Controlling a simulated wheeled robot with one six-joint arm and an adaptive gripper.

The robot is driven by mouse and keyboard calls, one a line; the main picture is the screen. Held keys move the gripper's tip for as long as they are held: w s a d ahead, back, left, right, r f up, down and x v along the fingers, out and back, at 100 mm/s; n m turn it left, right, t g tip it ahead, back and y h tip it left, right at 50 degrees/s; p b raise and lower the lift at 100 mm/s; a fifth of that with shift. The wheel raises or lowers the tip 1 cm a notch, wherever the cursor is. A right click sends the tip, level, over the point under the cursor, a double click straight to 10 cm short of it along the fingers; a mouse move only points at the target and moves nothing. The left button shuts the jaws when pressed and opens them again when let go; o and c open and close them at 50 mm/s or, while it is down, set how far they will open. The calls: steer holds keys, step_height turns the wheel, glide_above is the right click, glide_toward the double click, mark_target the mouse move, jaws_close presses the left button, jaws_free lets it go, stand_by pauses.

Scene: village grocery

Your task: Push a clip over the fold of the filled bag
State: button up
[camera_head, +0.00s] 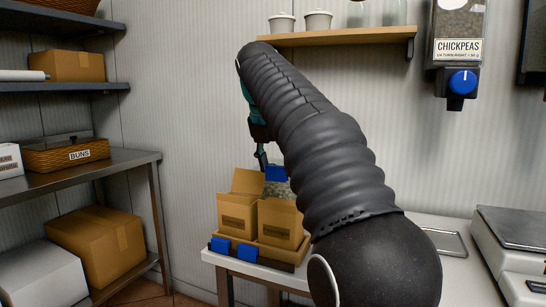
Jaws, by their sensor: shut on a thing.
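My gripper (263,164) reaches down behind the cardboard boxes, partly hidden by my own black arm. It is shut on a blue clip (277,173), as far as this small view shows. A clear, speckled filled bag (279,188) shows just under the clip, between the boxes; its lower part is hidden. I cannot tell whether the clip is around the bag's fold or only against it. Two more blue clips, a left one (220,245) and a right one (247,252), sit at the front of the cardboard tray (272,254).
Two open cardboard boxes, one at the left (238,208) and one at the front right (280,222), stand close around the bag. A scale (512,240) and a metal tray (447,243) are at the right. A chickpea dispenser (459,50) hangs on the wall.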

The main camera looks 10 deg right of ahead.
mark_target(275, 180)
steer(key=shift+f+b, duration=1.15)
steer(key=shift+f, duration=1.25)
steer(key=shift+f+p, duration=0.1)
steer(key=shift+p, duration=0.6)
steer(key=shift+f, duration=1)
stand_by(1.7)
steer(key=o, duration=0.8)
steer(key=shift+o, duration=0.2)
steer(key=o, duration=0.4)
steer(key=shift+r+p, duration=0.15)
steer(key=shift+p, duration=0.15)
